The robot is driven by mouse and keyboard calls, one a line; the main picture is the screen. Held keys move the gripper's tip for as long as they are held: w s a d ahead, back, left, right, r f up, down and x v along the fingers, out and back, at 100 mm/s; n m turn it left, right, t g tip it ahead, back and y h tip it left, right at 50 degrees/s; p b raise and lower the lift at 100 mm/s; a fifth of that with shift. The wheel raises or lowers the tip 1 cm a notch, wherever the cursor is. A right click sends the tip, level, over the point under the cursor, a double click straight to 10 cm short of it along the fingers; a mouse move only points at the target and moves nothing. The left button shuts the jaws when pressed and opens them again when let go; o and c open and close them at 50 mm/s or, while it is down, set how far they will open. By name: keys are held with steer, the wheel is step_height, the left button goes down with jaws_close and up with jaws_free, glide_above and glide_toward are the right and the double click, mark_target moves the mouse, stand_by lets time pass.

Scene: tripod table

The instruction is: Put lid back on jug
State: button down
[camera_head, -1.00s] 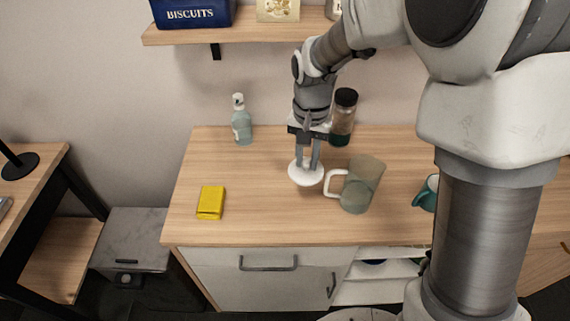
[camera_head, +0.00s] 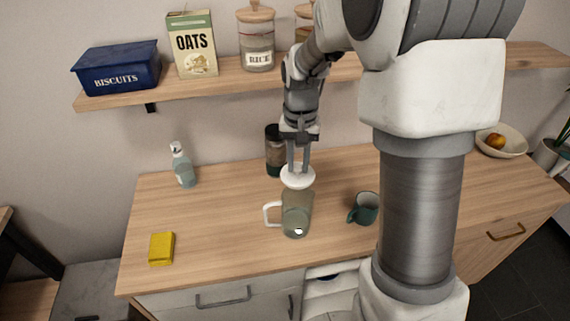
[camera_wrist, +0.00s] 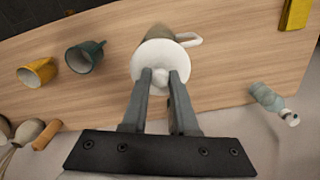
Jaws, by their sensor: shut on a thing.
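My gripper (camera_head: 298,168) is shut on the knob of a round white lid (camera_head: 297,178), held level. In the head view the lid shows just at and behind the top of the jug (camera_head: 296,216), a clear greenish jug with a white handle on its left. In the wrist view the lid (camera_wrist: 160,62) sits between my fingertips (camera_wrist: 161,80) and covers part of the jug (camera_wrist: 157,33), whose white handle (camera_wrist: 190,41) shows beyond it. I cannot tell whether the lid touches the jug rim.
A yellow packet (camera_head: 161,248) and a soap bottle (camera_head: 182,166) stand left on the wooden counter (camera_head: 215,225). A shelf (camera_head: 215,83) hangs above.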

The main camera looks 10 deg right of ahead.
steer(key=shift+f+b, duration=2.4)
steer(key=shift+f, duration=0.8)
steer(key=shift+f, duration=0.15)
steer(key=shift+c, duration=0.6)
jaws_free()
steer(key=shift+r+p, duration=2.7)
steer(key=shift+r, duration=0.85)
